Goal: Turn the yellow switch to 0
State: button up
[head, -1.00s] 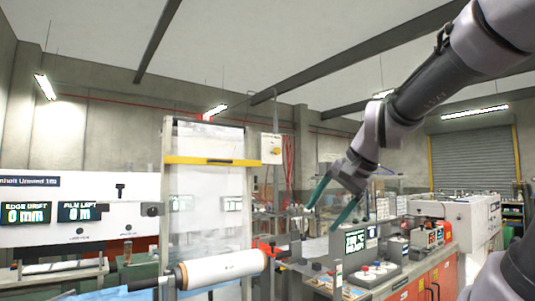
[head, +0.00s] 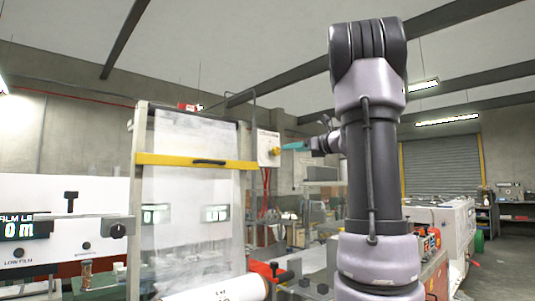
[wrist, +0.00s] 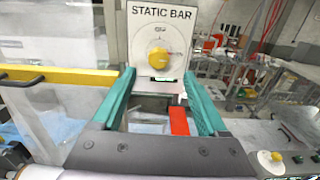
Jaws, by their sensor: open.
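The yellow switch (wrist: 159,57) is a round knob on a white panel (wrist: 140,38) labelled STATIC BAR, with small dial marks around it. The knob also shows in the head view (head: 276,151), on the side of a small box on a post. My gripper (wrist: 158,74) is open, with teal fingers pointing at the panel. In the wrist view the knob appears between and just beyond the fingertips, with nothing held. In the head view my gripper (head: 291,146) is level with the knob and just to its right. The dial's small lettering is too blurred to read.
A yellow bar (head: 195,161) crosses the film frame left of the panel; it also shows in the wrist view (wrist: 60,76). A white film roll (head: 218,290) lies below. Benches and machines stand to the right and behind.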

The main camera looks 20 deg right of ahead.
aim_at(278, 151)
jog(key=x, duration=1)
jog(key=shift+a+f, duration=0.1)
jog(key=shift+a, duration=0.05)
grip_shut()
